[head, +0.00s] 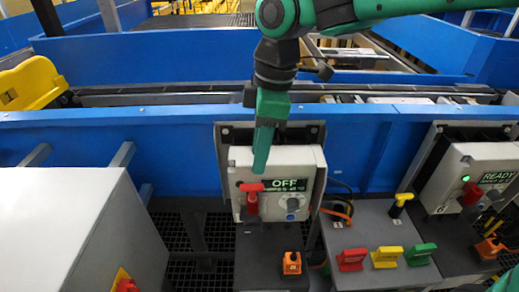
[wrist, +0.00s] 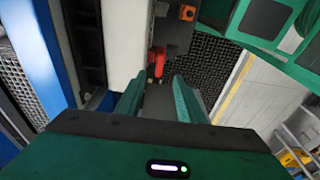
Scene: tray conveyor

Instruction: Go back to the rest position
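My gripper (head: 263,150) hangs in front of the grey control box (head: 308,158) whose display reads OFF. In the head view its green finger points down, just above the box's red lever handle (head: 251,187). In the wrist view the two green fingers of my gripper (wrist: 153,85) stand apart with a gap between them. The red lever (wrist: 158,60) shows beyond that gap, and nothing is seen held between the fingers.
A second box (head: 480,165) at the right reads READY with a green light. Red, yellow and green pedals (head: 386,257) sit on a grey panel below. A white cabinet (head: 70,230) stands at the left, and a blue conveyor wall (head: 80,140) runs behind.

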